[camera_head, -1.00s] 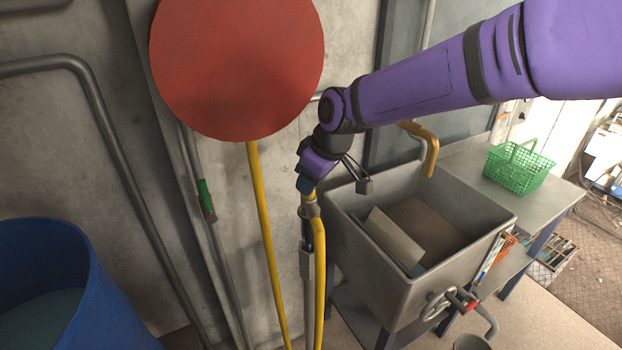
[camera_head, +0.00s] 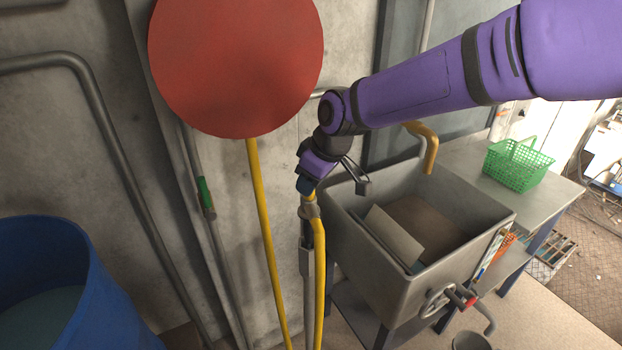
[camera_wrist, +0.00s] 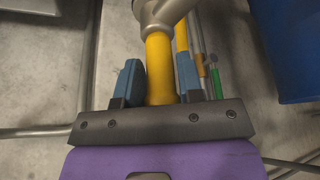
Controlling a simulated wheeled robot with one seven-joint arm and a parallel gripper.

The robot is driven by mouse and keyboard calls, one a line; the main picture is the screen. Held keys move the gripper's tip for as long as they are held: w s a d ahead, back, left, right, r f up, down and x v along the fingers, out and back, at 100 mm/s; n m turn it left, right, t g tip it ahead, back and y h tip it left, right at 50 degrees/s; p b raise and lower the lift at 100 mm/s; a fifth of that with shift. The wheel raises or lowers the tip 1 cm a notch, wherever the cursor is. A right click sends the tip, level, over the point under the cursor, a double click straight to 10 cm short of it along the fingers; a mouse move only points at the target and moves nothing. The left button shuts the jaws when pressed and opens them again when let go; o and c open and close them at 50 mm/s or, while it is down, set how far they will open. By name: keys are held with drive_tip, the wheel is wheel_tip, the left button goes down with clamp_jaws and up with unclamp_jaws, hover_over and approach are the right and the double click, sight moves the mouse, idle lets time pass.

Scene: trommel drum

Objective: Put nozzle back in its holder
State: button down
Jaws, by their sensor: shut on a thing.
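The nozzle shows in the wrist view as a thick yellow section (camera_wrist: 160,68) with a grey metal fitting (camera_wrist: 163,12) beyond it. My gripper (camera_wrist: 158,80) has its two blue fingers on either side of the yellow section, shut on it. In the head view my gripper (camera_head: 307,188) is by the wall, left of the sink, with a grey fitting (camera_head: 310,210) just below it. A yellow hose (camera_head: 319,250) hangs down from there. A grey bracket-like piece (camera_head: 307,262) sits below, beside the hose; I cannot tell whether it is the holder. My wrist hides the nozzle's upper part.
A large red disc (camera_head: 237,65) stands out at upper left, with another yellow hose (camera_head: 263,220) below it. A grey sink (camera_head: 365,275) is close on the right. A blue barrel (camera_head: 95,285) is at lower left. A green basket (camera_head: 518,167) sits on the side table.

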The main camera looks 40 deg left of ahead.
sight(311, 198)
drive_tip(key=shift+f, duration=0.1)
idle(0.3)
drive_tip(key=shift+f, duration=4.75)
drive_tip(key=c, duration=0.7)
unclamp_jaws()
